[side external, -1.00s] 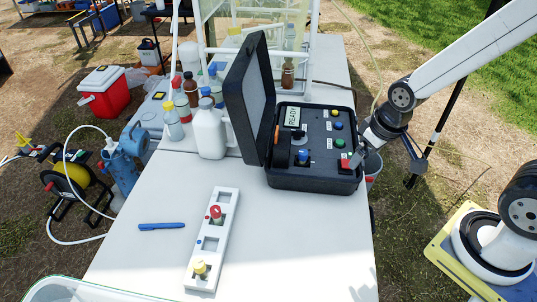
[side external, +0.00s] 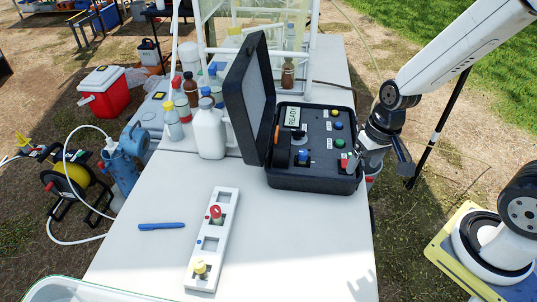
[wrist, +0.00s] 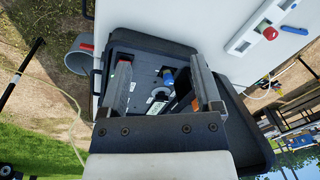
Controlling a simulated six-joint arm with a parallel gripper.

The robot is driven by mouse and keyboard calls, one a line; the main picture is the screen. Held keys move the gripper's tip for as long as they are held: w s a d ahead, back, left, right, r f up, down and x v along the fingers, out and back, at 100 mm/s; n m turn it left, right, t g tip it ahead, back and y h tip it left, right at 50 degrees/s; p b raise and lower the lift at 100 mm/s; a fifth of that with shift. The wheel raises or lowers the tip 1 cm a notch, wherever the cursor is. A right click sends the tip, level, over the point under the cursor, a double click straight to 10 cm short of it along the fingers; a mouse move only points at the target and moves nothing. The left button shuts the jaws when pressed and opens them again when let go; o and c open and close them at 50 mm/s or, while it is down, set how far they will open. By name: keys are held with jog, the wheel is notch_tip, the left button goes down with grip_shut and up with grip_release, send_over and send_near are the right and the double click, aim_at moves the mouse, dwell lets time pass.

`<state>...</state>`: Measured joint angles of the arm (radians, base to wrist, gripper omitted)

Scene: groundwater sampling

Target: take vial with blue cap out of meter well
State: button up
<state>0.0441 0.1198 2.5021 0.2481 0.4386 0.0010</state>
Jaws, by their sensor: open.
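The meter (side external: 320,183) is an open black case on the white table, its lid raised at the left and its display reading READY. A blue-capped vial (side external: 302,156) stands upright in the well at the panel's front left; only its top shows. In the wrist view the blue cap (wrist: 168,76) shows between my fingers, farther off. My gripper (side external: 352,162) is open and empty over the case's right edge, near the red button, to the right of the vial. It also shows in the wrist view (wrist: 158,64), with both fingers apart.
A white rack (side external: 209,245) holds a red-capped and a yellow-capped vial at the front of the table. A blue pen (side external: 161,226) lies left of it. The front right of the table is clear.

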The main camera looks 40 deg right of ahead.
aim_at(305, 155)
jog(key=w+a+f+m+t+y, duration=0.15)
jog(key=w+f+m+y, duration=0.25)
jog(key=m, duration=0.4)
jog(key=w+a+f+m+y, duration=0.2)
jog(key=w+f+m+y, duration=0.15)
jog(key=m, duration=0.35)
jog(key=w+d+f+m+t, duration=0.2)
jog(key=w+d+m+t, duration=0.1)
jog(key=m, duration=0.1)
jog(key=w+d+f+m+t+h, duration=0.1)
jog(key=w+d+f+m+t, duration=0.1)
jog(key=w+d+m+t, duration=0.1)
jog(key=w+d+f+m+t+h, duration=0.1)
jog(key=w+d+f+m+t, duration=0.1)
jog(key=m, duration=0.3)
jog(key=shift+w+d+f+t, duration=0.35)
jog(key=shift+w+d+t, duration=0.2)
jog(key=shift+w, duration=0.1)
jog(key=shift+w+d+f+m+t+h, duration=0.1)
jog(key=shift+d+f+m+t+h, duration=0.15)
jog(key=shift+d+m+h, duration=0.25)
jog(key=shift+x, duration=1.35)
jog(key=shift+x, duration=2.55)
jog(key=shift+a, duration=0.15)
